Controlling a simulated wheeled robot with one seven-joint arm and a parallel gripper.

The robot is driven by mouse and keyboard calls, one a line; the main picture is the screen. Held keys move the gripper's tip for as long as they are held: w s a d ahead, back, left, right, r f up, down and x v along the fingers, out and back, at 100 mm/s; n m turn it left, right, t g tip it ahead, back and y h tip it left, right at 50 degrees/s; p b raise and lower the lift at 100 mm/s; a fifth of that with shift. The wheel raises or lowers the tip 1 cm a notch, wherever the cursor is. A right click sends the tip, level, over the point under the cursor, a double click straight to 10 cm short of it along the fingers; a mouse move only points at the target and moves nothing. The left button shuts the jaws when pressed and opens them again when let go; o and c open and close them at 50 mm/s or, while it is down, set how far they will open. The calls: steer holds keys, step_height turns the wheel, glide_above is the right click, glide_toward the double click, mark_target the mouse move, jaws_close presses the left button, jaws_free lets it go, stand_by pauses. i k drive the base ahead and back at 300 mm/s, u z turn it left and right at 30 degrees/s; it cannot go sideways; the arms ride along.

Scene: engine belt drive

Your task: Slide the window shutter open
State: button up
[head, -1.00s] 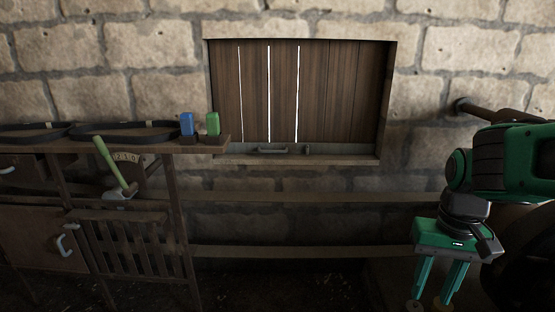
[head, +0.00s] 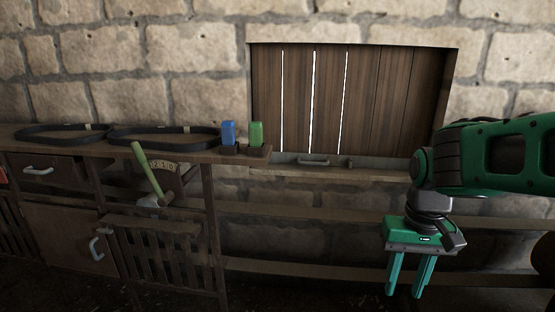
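The window shutter (head: 380,100) is a panel of brown vertical planks set in a recess in the stone wall. Thin bright gaps show between planks on its left side. A small grey handle (head: 314,162) sits at its lower edge, above the wooden sill (head: 330,173). My gripper (head: 405,292) hangs at the lower right, pointing down, with its two green fingers apart and nothing between them. It is below and to the right of the handle in the picture, clear of the shutter.
A workbench (head: 95,150) at the left carries black belts (head: 165,135), a blue block (head: 228,132) and a green block (head: 256,134) near its right end. A hammer (head: 148,170) with a green handle is at its front. Wooden rails (head: 310,213) run below the window.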

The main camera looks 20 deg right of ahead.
mark_target(390, 95)
steer(key=i, duration=1.65)
steer(key=z, duration=0.4)
